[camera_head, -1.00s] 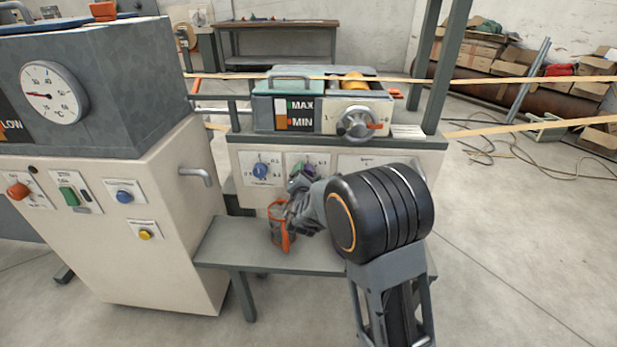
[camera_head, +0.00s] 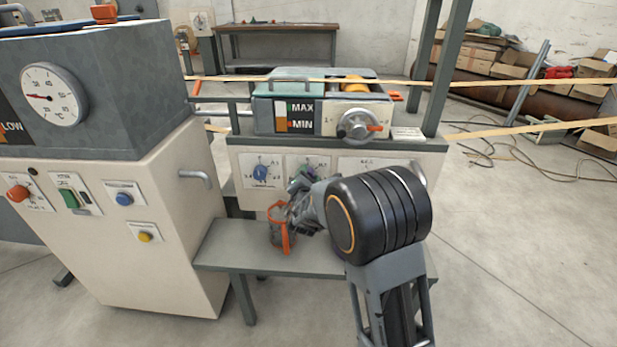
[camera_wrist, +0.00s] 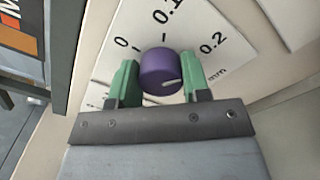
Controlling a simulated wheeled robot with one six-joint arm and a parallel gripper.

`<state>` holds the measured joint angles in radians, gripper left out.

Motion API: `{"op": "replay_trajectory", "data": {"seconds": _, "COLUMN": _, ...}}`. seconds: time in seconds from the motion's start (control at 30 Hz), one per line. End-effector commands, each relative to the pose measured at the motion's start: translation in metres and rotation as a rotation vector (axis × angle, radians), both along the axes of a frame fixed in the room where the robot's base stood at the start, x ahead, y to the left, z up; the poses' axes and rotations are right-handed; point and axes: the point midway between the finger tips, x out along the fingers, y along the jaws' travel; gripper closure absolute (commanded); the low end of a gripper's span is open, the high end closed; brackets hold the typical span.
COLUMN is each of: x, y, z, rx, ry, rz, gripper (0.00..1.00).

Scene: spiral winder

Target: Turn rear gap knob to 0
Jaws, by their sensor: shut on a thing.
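A purple knob (camera_wrist: 160,72) with a white pointer line sits on a white dial plate (camera_wrist: 205,35) in the wrist view. The plate carries 0 at the left, 0.1 at the top and 0.2 at the right, with "mm" below. The pointer line lies on the knob's lower right, on the 0.2 side and away from 0. My gripper's green fingers (camera_wrist: 155,85) are shut on the knob, one on each side. In the head view my gripper (camera_head: 301,184) is at the machine's front panel and largely hides the knob. The knob's name label is not readable.
A blue knob (camera_head: 261,172) on a similar plate is just left of my gripper. A handwheel (camera_head: 358,125) is above. A control cabinet (camera_head: 150,220) stands at the left.

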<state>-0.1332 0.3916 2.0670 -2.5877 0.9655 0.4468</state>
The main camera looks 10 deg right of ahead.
Motion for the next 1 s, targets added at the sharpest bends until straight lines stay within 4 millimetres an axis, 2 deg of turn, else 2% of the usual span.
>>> {"op": "replay_trajectory", "data": {"seconds": 0.37, "x": 0.0000, "y": 0.0002, "z": 0.0004, "rx": -0.095, "ry": 0.032, "rz": -0.001, "gripper": 0.80}}
{"op": "replay_trajectory", "data": {"seconds": 1.0, "x": 0.0006, "y": 0.0024, "z": 0.0025, "rx": -0.650, "ry": 0.213, "rz": 0.000, "gripper": 0.80}}
